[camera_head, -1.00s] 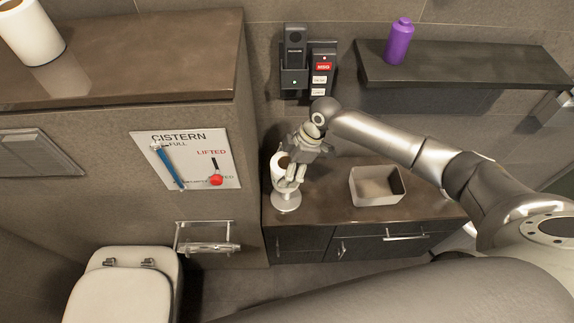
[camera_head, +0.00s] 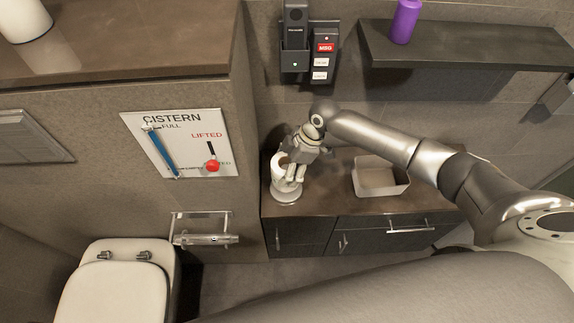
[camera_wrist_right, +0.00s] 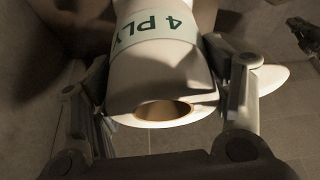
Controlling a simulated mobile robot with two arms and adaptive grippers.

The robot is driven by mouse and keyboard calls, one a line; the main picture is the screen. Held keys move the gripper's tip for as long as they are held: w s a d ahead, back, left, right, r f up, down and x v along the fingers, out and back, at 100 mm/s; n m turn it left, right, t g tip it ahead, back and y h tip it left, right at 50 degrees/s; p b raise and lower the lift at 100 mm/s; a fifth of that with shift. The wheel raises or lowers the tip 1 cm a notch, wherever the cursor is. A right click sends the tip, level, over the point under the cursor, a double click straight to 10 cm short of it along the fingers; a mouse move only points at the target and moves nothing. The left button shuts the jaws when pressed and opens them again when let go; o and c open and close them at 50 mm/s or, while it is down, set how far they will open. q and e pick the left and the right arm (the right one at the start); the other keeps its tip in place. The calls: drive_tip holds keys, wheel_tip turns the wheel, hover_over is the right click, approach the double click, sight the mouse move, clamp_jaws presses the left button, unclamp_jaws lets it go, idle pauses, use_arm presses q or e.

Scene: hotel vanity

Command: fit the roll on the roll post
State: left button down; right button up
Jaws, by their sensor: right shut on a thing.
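My right gripper (camera_head: 292,172) is shut on the white paper roll (camera_head: 278,172) over the left end of the counter. In the right wrist view the roll (camera_wrist_right: 160,85) sits between the two fingers, with a green "4 PLY" band and a brown open core. A pale disc edge (camera_wrist_right: 271,77) shows behind the right finger. My left gripper is not in view.
An open grey box (camera_head: 381,180) stands right of the post on the counter (camera_head: 335,202). A wall-mounted rail holder (camera_head: 205,238) and toilet (camera_head: 115,285) are at left. A phone and switch panel (camera_head: 310,50) hang behind. A shelf (camera_head: 470,45) holds a purple bottle (camera_head: 404,20).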

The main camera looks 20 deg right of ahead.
drive_tip(key=shift+f+b, duration=1.3)
drive_tip(key=shift+f, duration=0.75)
drive_tip(key=o, duration=1.1)
drive_tip(key=v, duration=1.2)
drive_tip(key=shift+a, duration=0.1)
